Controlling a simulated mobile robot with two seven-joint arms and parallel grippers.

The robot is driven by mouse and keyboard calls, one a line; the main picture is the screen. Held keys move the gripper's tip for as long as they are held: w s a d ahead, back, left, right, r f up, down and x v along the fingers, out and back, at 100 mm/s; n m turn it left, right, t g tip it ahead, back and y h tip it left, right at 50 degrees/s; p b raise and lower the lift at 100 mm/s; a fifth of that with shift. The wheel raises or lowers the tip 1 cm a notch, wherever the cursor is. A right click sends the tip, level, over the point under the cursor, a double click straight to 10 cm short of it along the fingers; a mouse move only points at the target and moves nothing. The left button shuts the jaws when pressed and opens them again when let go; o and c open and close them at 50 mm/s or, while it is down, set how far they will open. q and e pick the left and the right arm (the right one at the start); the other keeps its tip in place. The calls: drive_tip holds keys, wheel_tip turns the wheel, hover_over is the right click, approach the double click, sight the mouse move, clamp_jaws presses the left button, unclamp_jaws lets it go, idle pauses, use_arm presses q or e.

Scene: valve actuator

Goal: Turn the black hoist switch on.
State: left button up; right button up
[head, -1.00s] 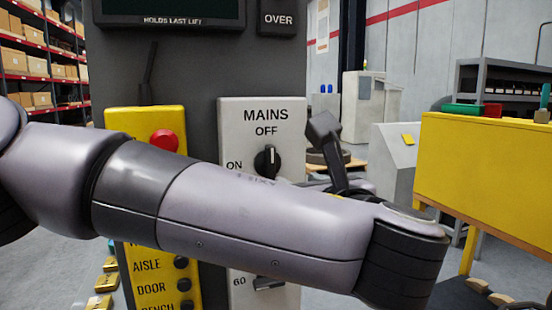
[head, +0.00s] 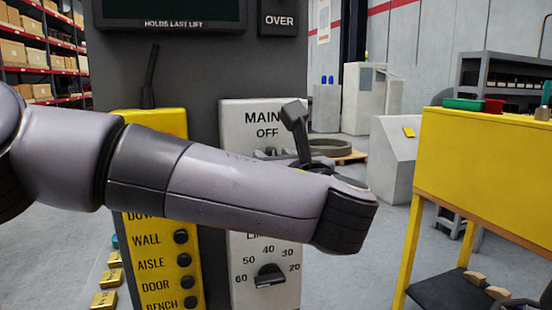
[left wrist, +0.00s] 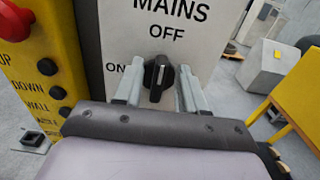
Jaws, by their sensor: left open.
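The black rotary switch (left wrist: 157,80) sits on the pale MAINS panel (left wrist: 208,38), below the word OFF and right of the word ON. Its white pointer mark points up toward OFF. In the left wrist view my left gripper (left wrist: 159,90) is open, with one pale finger on each side of the switch. I cannot tell whether either finger touches it. In the head view my left arm crosses in front of the MAINS panel (head: 235,115) and hides the switch. My right gripper is in neither current view.
A lower black dial (head: 270,276) has numbers around it. A yellow button panel (head: 152,122) stands left of the pale panel; its red button (left wrist: 14,20) shows in the left wrist view. A yellow bench (head: 485,160) stands at right, with floor between.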

use_arm(q)
clamp_jaws()
